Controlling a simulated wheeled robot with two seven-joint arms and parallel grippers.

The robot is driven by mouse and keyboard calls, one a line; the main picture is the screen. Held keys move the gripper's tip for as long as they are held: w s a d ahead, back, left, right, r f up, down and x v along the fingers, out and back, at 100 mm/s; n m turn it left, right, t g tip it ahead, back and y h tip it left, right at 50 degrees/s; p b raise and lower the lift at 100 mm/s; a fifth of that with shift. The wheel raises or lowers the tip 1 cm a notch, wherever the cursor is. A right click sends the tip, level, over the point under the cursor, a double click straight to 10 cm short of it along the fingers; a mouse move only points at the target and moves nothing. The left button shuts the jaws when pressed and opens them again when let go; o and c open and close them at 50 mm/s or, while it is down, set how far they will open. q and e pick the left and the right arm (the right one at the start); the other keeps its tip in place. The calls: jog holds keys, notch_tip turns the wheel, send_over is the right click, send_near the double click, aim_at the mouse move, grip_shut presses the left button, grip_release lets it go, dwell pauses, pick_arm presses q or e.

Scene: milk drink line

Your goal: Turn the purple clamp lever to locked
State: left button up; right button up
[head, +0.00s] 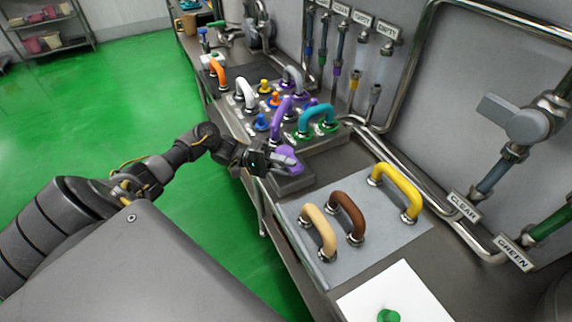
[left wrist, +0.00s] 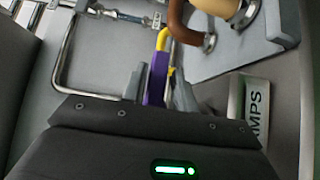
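The purple clamp lever (head: 287,157) sits on a dark block at the near side of the bench, in the middle of the head view. My left gripper (head: 271,161) is at the lever, reaching in from the left. In the left wrist view the purple lever (left wrist: 156,84) stands between the two fingertips of my left gripper (left wrist: 160,92), close to both. I cannot tell whether the fingers press on it. My right gripper is not in view.
A grey plate with tan (head: 318,230), brown (head: 348,215) and yellow (head: 398,190) handles lies to the right. Purple (head: 281,117) and teal (head: 317,117) handles stand behind the lever. Pipes and a grey valve (head: 524,120) line the wall. The green floor is clear.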

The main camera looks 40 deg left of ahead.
pick_arm(q)
jog(key=shift+o, duration=1)
jog(key=shift+r, duration=0.1)
jog(key=shift+a, duration=0.15)
jog(key=b+v, duration=0.5)
jog(key=v, duration=0.5)
jog(key=shift+a, duration=0.35)
jog(key=shift+s+d, duration=0.1)
